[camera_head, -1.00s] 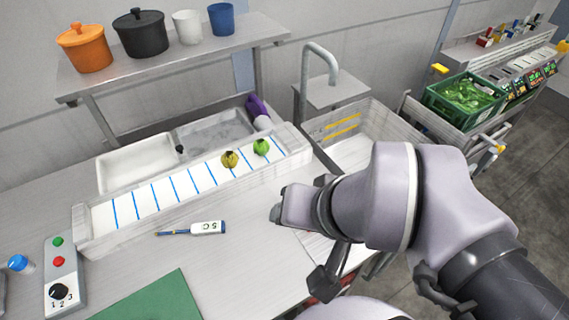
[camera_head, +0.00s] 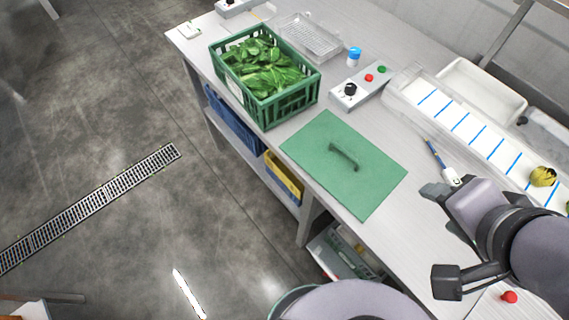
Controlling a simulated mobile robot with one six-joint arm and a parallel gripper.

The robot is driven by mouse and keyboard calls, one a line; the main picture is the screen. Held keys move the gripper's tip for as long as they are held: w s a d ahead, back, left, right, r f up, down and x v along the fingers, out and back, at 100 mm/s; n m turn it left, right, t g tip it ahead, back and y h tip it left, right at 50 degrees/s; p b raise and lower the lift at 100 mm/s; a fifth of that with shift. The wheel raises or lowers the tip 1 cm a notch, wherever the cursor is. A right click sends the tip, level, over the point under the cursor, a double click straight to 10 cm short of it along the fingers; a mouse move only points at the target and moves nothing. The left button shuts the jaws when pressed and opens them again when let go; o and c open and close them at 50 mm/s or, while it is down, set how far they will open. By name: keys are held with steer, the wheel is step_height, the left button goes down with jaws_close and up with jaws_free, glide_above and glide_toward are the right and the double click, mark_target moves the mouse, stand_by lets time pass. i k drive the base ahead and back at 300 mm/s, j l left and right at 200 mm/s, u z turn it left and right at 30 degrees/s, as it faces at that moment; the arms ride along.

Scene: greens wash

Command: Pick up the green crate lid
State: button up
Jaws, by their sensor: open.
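The green crate lid (camera_head: 325,170) lies flat on the grey worktop, a square green sheet with a dark handle (camera_head: 344,156) standing up at its middle. My gripper (camera_head: 436,192) is at the right, just past the lid's right corner and apart from the handle. Its jaws are mostly turned away and partly hidden by my wrist, with nothing seen between them. A green crate (camera_head: 268,104) full of leafy greens stands on the worktop to the upper left of the lid, without a cover.
A control box (camera_head: 360,86) with a black knob, a blue-capped bottle (camera_head: 354,57) and a clear tray (camera_head: 308,38) stand behind the lid. A thermometer (camera_head: 447,172) lies near my gripper. The lid's lower-left edge is close to the worktop's front edge.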

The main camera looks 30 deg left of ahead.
mark_target(358, 175)
steer(key=u, duration=0.95)
steer(key=i+j+z, duration=0.15)
steer(key=j, duration=0.15)
steer(key=i+j+z, duration=0.15)
steer(key=j, duration=0.2)
steer(key=i+j+z, duration=0.15)
steer(key=j, duration=0.2)
steer(key=k, duration=0.05)
